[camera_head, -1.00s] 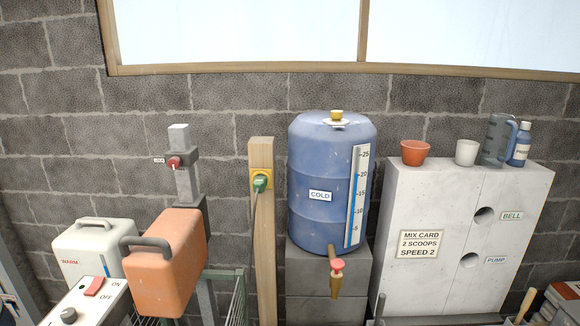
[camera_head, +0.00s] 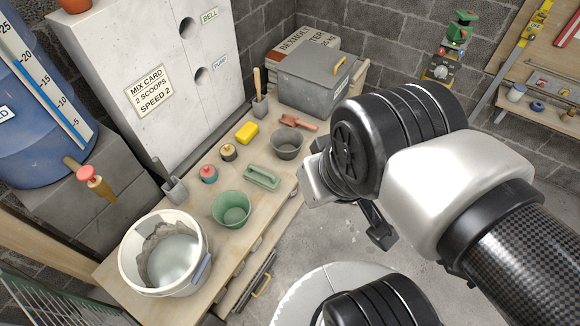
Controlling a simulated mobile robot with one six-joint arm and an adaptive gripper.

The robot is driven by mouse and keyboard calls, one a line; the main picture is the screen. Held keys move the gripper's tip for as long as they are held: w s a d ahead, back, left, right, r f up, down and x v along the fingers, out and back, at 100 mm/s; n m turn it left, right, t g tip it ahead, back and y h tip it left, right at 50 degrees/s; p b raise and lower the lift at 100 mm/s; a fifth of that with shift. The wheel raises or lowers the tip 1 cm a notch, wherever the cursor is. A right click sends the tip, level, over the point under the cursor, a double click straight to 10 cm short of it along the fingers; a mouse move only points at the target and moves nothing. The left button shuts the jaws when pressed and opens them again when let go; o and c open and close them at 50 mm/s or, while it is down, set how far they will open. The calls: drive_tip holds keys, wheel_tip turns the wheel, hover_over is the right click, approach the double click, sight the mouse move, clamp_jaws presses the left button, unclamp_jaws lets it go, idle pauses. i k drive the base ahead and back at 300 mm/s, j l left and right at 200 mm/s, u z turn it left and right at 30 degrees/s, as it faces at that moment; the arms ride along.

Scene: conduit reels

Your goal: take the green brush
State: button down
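A green, oblong, block-like item (camera_head: 262,178), which looks like the green brush, lies on the wooden bench. My gripper (camera_head: 378,228) is partly hidden behind my arm's wrist; only a dark finger-like part shows. It is right of the bench, over the floor, well apart from the green item. Whether it is open or shut cannot be seen.
A white bucket of grey mix (camera_head: 193,277) stands at the bench's front left. A grey box (camera_head: 313,85) stands behind.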

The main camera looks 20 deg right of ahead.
sight(262, 179)
drive_tip(key=i+l+u, duration=0.1)
drive_tip(key=u, duration=0.3)
drive_tip(key=i+l+u, duration=0.1)
drive_tip(key=u, duration=0.3)
drive_tip(key=l+u, duration=0.35)
drive_tip(key=i+l+u, duration=0.1)
drive_tip(key=u, duration=0.3)
drive_tip(key=l+u, duration=0.3)
drive_tip(key=l, duration=1.55)
